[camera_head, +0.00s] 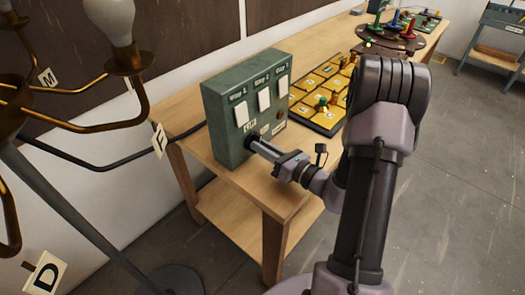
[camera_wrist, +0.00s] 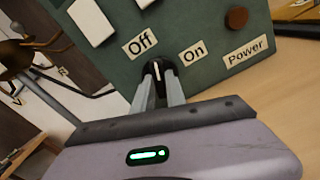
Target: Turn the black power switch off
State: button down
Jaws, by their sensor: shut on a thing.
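The black power switch (camera_wrist: 157,69) is a small dark knob with a white mark, low on the front of the green switch box (camera_head: 222,118). In the wrist view it sits between the "Off" label (camera_wrist: 140,42) and the "On" label (camera_wrist: 193,52). The white mark points roughly up in that view; I cannot tell clearly which label it is set to. My gripper (camera_head: 254,143) reaches the box's lower front, and its two fingers are shut on the knob, one on each side. The fingers hide the knob in the head view.
The box has three white switches (camera_head: 264,100) and a red-brown round part (camera_wrist: 236,18) above a "Power" label. The box stands on a wooden table (camera_head: 190,105). A yellow board (camera_head: 312,83) lies behind it. A brass lamp (camera_head: 128,62) stands at the left.

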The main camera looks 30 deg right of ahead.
jog(key=shift+n+b, duration=1.2)
jog(key=shift+n, duration=0.7)
jog(key=c, duration=1.4)
grip_release()
jog(key=shift+o, duration=0.2)
jog(key=p+v, duration=0.3)
jog(key=v, duration=1.4)
jog(key=shift+s+p, duration=0.2)
jog(key=shift+p, duration=0.15)
